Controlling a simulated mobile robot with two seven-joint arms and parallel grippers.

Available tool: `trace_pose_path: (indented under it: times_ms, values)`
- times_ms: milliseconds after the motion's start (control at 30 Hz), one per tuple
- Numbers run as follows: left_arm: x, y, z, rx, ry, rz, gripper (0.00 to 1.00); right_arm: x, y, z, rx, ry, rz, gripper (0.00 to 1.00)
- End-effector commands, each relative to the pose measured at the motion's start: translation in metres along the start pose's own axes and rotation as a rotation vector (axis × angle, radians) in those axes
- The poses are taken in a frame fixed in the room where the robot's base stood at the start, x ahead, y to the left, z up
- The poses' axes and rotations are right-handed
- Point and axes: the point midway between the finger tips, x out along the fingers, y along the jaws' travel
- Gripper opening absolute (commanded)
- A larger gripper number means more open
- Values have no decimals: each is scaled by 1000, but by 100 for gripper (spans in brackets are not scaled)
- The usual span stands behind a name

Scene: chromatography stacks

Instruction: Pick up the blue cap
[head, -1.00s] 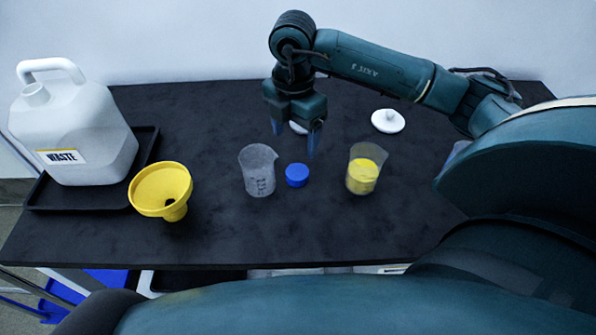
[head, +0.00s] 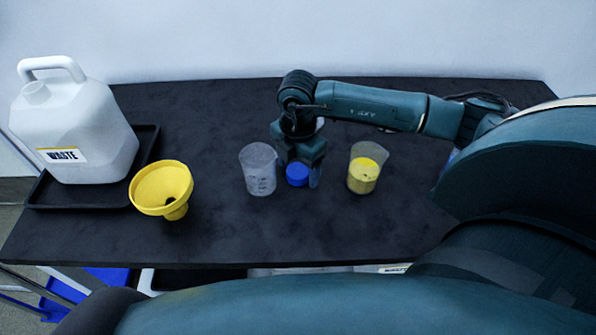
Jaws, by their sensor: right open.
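The blue cap (head: 297,174) is a small round cap on the black table, between two beakers. My right gripper (head: 298,183) is low over the table with its fingers spread, one to each side of the cap. It is open; whether the fingers touch the cap cannot be told. The cap's front and top show between the fingers. My left gripper is not in view.
A clear beaker (head: 260,172) stands close left of the gripper, and a beaker with yellow contents (head: 364,172) to the right. A yellow funnel (head: 162,190) and a white waste jug (head: 75,130) on a black tray (head: 146,150) are at left. The front table area is clear.

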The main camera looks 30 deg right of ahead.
Motion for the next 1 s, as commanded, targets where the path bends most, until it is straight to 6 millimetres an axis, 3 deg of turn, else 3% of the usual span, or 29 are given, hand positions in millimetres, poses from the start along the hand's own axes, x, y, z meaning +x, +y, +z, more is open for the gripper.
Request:
trace_pose_path:
  times_ms: [600,867,1000]
  values:
    - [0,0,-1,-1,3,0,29,-1,0,0,0,1,1,25]
    - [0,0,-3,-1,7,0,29,-3,0,0,0,1,2,25]
    - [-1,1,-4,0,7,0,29,-20,1,0,-1,0,5,25]
